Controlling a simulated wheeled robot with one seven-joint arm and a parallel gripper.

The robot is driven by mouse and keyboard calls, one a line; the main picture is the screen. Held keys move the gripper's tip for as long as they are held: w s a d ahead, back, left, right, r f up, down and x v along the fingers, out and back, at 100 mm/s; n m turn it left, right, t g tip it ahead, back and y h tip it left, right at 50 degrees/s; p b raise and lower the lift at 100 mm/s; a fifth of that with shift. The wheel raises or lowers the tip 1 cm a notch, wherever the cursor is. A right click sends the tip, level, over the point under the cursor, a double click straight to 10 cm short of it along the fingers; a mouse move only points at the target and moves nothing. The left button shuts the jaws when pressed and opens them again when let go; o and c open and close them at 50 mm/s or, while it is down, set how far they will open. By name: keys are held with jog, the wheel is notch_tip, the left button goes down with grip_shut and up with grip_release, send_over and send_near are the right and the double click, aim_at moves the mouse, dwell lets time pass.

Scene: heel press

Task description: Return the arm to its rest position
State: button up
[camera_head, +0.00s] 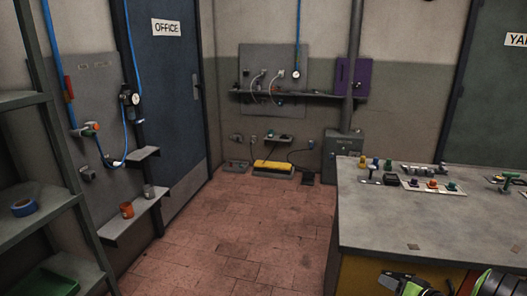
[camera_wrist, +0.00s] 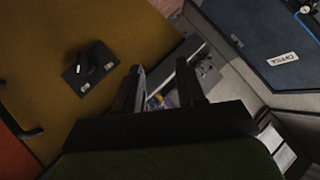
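My gripper (camera_wrist: 160,83) shows in the wrist view as two dark fingers standing apart, with nothing between them. In the head view, part of my green and black arm (camera_head: 497,283) shows at the bottom right, low in front of the grey-topped bench (camera_head: 385,224). A black and green part of my arm's end also shows there, beside the bench front. In the wrist view, a brown-yellow panel (camera_wrist: 60,45) with a black fitting (camera_wrist: 90,67) on it lies left of the fingers. The rest of my arm is out of view.
Several knobs and small parts stand on the bench's far side. A metal shelf (camera_head: 52,126) with blue tape (camera_head: 24,207) stands at the left. The tiled floor (camera_head: 215,235) between is clear. A yellow-topped pedal (camera_head: 274,166) lies by the back wall, near the blue office door (camera_head: 168,85).

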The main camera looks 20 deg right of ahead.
jog(key=w+a+r+n+g+y, duration=0.25)
jog(key=w+a+r+n, duration=0.2)
jog(key=a+r, duration=0.55)
jog(key=s+a+r+n+g+h, duration=0.1)
jog(key=s+a+r+g, duration=0.15)
jog(key=a, duration=0.65)
jog(key=s+a+r+n+g, duration=0.15)
jog(key=a+r, duration=0.25)
jog(key=a, duration=0.5)
jog(key=s+a+r+h, duration=0.1)
jog(key=s+a, duration=0.3)
jog(key=s, duration=0.5)
jog(key=s+a+r+h, duration=0.15)
jog(key=s+a, duration=0.25)
jog(key=s, duration=0.5)
notch_tip(320, 180, up, 14)
jog(key=p, duration=1.3)
jog(key=shift+s+f, duration=0.2)
jog(key=shift+s, duration=0.2)
